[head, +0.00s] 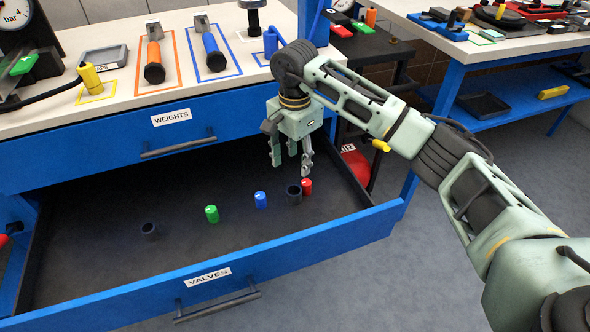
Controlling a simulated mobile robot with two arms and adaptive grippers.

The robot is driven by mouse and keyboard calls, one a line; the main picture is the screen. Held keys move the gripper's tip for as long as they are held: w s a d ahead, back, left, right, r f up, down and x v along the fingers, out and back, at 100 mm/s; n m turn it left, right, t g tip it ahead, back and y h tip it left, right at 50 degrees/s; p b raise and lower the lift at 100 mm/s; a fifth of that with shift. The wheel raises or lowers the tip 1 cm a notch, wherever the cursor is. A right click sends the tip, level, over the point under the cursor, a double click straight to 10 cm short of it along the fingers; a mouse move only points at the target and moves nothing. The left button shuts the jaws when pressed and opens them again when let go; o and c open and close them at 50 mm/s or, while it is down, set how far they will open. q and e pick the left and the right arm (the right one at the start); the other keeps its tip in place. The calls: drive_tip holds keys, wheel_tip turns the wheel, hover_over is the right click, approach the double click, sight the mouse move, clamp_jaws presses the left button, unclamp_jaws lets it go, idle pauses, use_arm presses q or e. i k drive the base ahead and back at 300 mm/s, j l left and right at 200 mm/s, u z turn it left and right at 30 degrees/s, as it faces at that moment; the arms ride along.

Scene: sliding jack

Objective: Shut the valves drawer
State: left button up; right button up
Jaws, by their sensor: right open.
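The valves drawer (330,236) is pulled far out of the blue bench. Its front carries a VALVES label (207,276) and a dark bar handle (217,302). Inside stand a green valve (211,213), a blue valve (260,200), a red valve (307,186) and two dark cups, one (294,194) beside the red valve and one (149,231) at the left. My right gripper (291,168) points down over the drawer's right part, fingers apart and empty, behind the drawer front and away from the handle. My left gripper is out of view.
The closed weights drawer (110,143) is above, with its own handle (179,148). The bench top (125,55) holds several tools. A second blue bench (470,65) stands at the right. The grey floor (350,290) before the drawer is free.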

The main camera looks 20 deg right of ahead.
sight(90, 266)
drive_tip(key=k, duration=1)
